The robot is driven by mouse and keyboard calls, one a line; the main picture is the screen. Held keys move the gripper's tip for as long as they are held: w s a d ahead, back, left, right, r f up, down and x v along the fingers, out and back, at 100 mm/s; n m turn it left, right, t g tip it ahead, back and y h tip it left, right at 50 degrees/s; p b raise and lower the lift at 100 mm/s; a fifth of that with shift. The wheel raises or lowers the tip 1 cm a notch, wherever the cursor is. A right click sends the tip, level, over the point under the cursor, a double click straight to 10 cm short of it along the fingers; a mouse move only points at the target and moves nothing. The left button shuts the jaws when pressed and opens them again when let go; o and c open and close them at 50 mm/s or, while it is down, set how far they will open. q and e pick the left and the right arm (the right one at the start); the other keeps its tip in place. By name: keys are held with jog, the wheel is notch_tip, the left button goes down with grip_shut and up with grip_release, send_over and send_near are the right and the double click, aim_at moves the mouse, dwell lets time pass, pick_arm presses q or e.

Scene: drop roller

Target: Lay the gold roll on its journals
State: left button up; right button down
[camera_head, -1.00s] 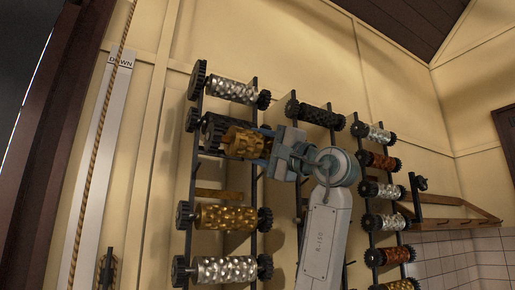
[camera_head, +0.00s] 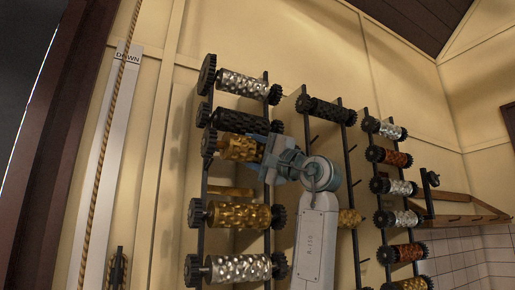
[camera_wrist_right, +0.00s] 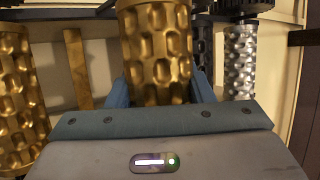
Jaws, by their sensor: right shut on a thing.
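The gold roll (camera_head: 238,147), dimpled with a dark gear at its left end, lies level across the left rack, just below a black roll (camera_head: 240,118). My right gripper (camera_head: 266,152) is shut on its right part and hides that end. Whether the roll rests on its journals or hangs just off the rack cannot be told. In the right wrist view the gold roll (camera_wrist_right: 155,50) stands between the blue fingers (camera_wrist_right: 160,92). My left gripper is not in view.
A second gold roll (camera_head: 237,215) and a silver roll (camera_head: 240,268) sit lower on the left rack. Another silver roll (camera_head: 245,85) is at its top. Right of my arm is a rack of silver and copper rolls (camera_head: 395,156). A rope (camera_head: 108,125) hangs at left.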

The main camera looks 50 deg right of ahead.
jog(key=shift+w+d+r, duration=0.1)
jog(key=shift+w+d, duration=0.15)
jog(key=shift+w, duration=0.2)
jog(key=shift+w+d, duration=0.3)
jog(key=shift+w, duration=0.5)
jog(key=shift+w+d+f+b, duration=0.1)
jog(key=shift+w+d+f, duration=0.2)
jog(key=shift+w, duration=0.4)
jog(key=shift+w+d+f+b, duration=0.15)
jog(key=shift+w+f, duration=0.3)
jog(key=shift+w, duration=0.25)
jog(key=shift+w+d+f+b, duration=0.1)
jog(key=shift+w+d+f, duration=0.2)
jog(key=shift+w, duration=0.4)
jog(key=shift+a, duration=0.1)
